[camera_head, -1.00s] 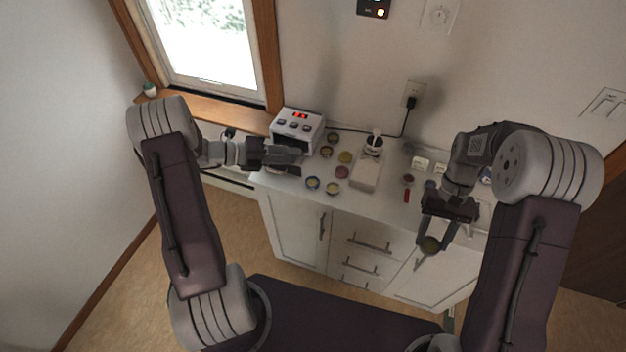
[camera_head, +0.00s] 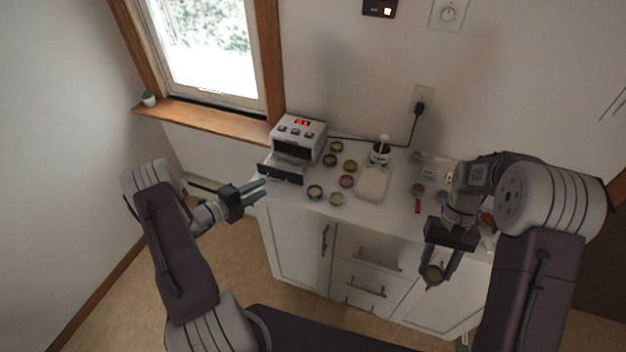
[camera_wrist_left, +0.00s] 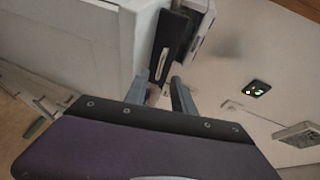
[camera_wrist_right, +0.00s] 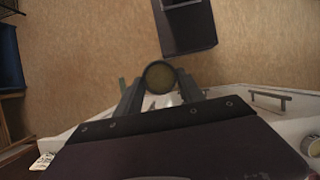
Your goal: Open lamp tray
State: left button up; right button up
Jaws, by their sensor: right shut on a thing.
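The lamp (camera_head: 301,128) is a white box with a red display and buttons, standing at the left end of the counter below the window. Its dark-fronted tray (camera_head: 281,173) is pulled out toward me, and the dark opening shows above it. My left gripper (camera_head: 257,190) is open and empty, just left of and in front of the tray front, apart from it. The tray front also shows in the left wrist view (camera_wrist_left: 175,45) beyond the fingers. My right gripper (camera_head: 440,276) is shut on a small round jar (camera_head: 432,274) with a yellowish top, held in front of the counter; the jar also shows in the right wrist view (camera_wrist_right: 160,75).
Several small round pots (camera_head: 346,181) stand on the counter right of the lamp. A red-handled tool (camera_head: 418,205) lies near the right arm. A cord runs to the wall outlet (camera_head: 420,104).

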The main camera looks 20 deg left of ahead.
aim_at(273, 190)
pick_arm(q)
jog(key=x, duration=0.5)
jog(key=shift+w+d+f, duration=0.15)
jog(key=shift+w, duration=0.25)
grip_shut()
dwell(0.9)
